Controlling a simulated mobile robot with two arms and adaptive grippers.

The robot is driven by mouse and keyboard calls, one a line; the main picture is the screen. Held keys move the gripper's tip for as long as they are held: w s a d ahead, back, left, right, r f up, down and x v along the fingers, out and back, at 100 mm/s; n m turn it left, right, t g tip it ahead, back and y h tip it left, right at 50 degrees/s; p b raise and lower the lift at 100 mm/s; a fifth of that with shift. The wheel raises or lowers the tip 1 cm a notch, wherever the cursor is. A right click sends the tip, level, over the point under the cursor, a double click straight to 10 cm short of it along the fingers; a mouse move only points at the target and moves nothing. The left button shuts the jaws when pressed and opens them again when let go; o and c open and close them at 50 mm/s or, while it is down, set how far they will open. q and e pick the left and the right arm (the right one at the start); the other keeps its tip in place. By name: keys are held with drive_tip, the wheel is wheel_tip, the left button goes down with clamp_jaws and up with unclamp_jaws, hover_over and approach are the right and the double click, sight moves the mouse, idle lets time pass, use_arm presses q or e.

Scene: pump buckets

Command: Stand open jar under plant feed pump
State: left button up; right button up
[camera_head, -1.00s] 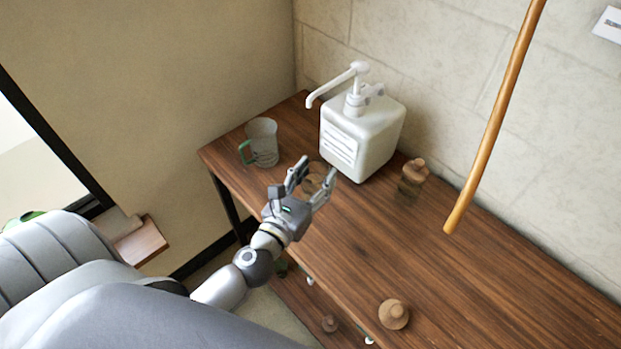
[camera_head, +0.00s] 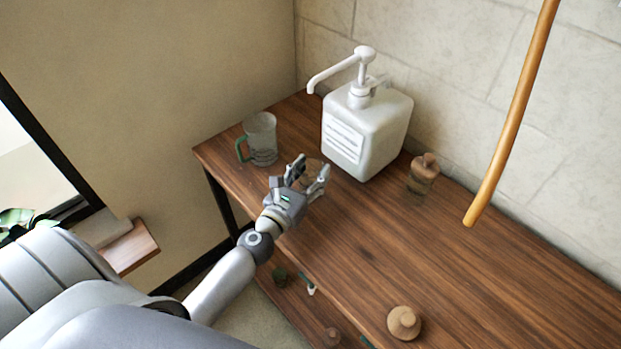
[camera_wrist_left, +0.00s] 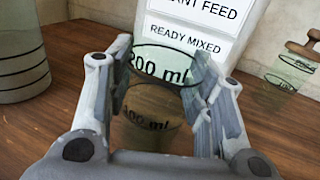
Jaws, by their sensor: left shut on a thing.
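The white plant feed pump (camera_head: 365,135) stands on the wooden table, its spout pointing left toward the jug. Its plant feed label (camera_wrist_left: 190,32) shows behind the jar in the left wrist view. My left gripper (camera_head: 311,168) is shut on a clear open jar (camera_wrist_left: 150,125) with ml marks, in front of the pump's left part. The jar has no lid on its rim. In the head view the fingers mostly hide the jar (camera_head: 313,172). I cannot tell whether it touches the table. The spout tip is farther back than the jar. My right gripper is not in view.
A glass jug with a green handle (camera_head: 262,140) stands left of the gripper. A jar with a wooden stopper (camera_head: 423,178) stands right of the pump. A loose wooden lid (camera_head: 404,322) lies near the front edge. An orange-brown pole (camera_head: 512,115) hangs at right.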

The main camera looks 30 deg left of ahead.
use_arm(q)
drive_tip(key=shift+r, duration=0.1)
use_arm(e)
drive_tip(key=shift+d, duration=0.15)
use_arm(q)
drive_tip(key=shift+f, duration=0.2)
drive_tip(key=o, duration=1.2)
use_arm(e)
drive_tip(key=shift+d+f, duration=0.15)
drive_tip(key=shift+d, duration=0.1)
use_arm(q)
drive_tip(key=shift+r, duration=0.1)
drive_tip(key=s+b, duration=0.4)
drive_tip(key=s, duration=0.7)
drive_tip(key=shift+a, duration=0.1)
drive_tip(key=shift+s+r, duration=0.1)
drive_tip(key=shift+s, duration=0.45)
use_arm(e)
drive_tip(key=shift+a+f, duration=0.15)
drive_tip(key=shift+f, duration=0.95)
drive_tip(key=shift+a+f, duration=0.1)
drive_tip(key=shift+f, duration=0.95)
